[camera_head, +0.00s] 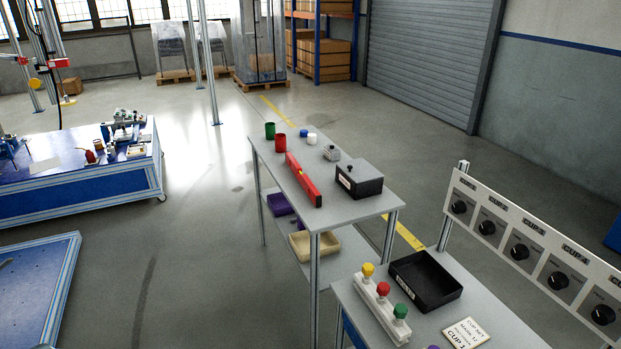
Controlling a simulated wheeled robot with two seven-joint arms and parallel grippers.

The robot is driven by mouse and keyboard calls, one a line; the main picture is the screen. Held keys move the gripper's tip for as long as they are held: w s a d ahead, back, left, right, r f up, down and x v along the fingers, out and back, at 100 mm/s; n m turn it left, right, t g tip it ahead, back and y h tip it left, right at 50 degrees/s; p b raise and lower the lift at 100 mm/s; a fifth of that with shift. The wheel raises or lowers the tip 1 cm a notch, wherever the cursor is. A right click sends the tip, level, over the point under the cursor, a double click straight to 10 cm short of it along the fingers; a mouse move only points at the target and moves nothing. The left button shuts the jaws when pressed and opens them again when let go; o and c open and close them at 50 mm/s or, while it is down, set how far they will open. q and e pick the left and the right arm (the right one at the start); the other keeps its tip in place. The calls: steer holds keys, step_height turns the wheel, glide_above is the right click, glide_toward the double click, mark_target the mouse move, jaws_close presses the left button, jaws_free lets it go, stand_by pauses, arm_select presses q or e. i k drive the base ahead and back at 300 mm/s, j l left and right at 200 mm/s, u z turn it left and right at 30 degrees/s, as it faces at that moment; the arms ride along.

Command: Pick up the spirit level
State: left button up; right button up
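The spirit level (304,180) is a long red bar with a small yellowish vial near its middle. It lies on the grey top of a tall narrow table (348,211) in the middle of the head view, running along the table's length near its left edge. Nothing covers it. Neither of my grippers shows in this view.
A nearer table holds a black tray (425,281) and coloured knobs (383,289). Open floor (190,260) lies to the left.

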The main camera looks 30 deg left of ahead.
mark_target(314, 195)
steer(key=j+z, duration=0.25)
steer(key=i+j+z, duration=0.1)
steer(key=z, duration=0.2)
steer(key=j+z, duration=0.4)
steer(key=j, duration=1.1)
steer(key=j+z, duration=0.15)
steer(key=j, duration=3.2)
